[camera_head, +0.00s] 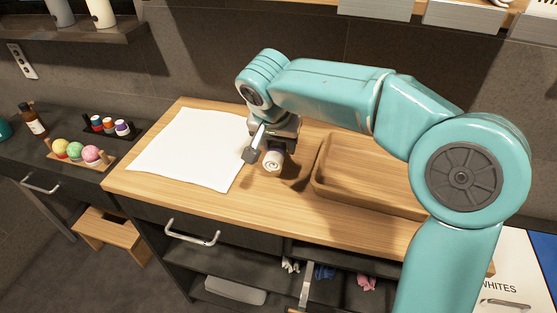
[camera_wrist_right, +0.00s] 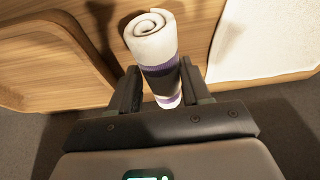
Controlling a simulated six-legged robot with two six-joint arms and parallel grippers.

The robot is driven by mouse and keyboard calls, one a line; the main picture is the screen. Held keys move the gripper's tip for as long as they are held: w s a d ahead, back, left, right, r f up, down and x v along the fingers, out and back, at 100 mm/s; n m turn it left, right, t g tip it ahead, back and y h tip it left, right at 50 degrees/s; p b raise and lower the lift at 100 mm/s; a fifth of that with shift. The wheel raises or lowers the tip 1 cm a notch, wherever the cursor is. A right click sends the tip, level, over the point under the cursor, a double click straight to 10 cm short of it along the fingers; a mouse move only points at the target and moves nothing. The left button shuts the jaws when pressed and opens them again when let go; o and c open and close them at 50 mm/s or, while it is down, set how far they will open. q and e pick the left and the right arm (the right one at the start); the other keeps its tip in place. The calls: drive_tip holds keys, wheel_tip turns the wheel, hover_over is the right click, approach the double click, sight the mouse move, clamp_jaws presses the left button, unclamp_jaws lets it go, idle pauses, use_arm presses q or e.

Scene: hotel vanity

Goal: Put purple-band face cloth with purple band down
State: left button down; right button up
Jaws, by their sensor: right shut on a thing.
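The face cloth is a white roll with purple bands. In the right wrist view the face cloth (camera_wrist_right: 152,38) has its spiral end up, with purple bands and a dark stretch lower down. In the head view its spiral end (camera_head: 273,162) shows just below the jaws. My right gripper (camera_wrist_right: 160,88) is shut on it, one finger on each side. In the head view my right gripper (camera_head: 268,148) is over the wooden counter, between the white sheet and the wooden tray. Whether the roll touches the counter cannot be told. My left gripper is not in view.
A flat white sheet (camera_head: 185,150) covers the left of the wooden counter (camera_head: 240,215). A wooden tray (camera_head: 325,190), empty where seen, stands on the right, partly behind my arm. Colored balls and small rolls in holders (camera_head: 75,152) sit on the dark shelf at left. The counter's front strip is bare.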

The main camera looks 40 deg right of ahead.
wheel_tip(320, 180, down, 4)
drive_tip(key=shift+w+f+b, duration=0.1)
drive_tip(key=shift+f+b, duration=0.15)
drive_tip(key=shift+b, duration=0.2)
drive_tip(key=shift+f, duration=0.1)
drive_tip(key=o, duration=0.9)
drive_tip(key=shift+o, duration=0.2)
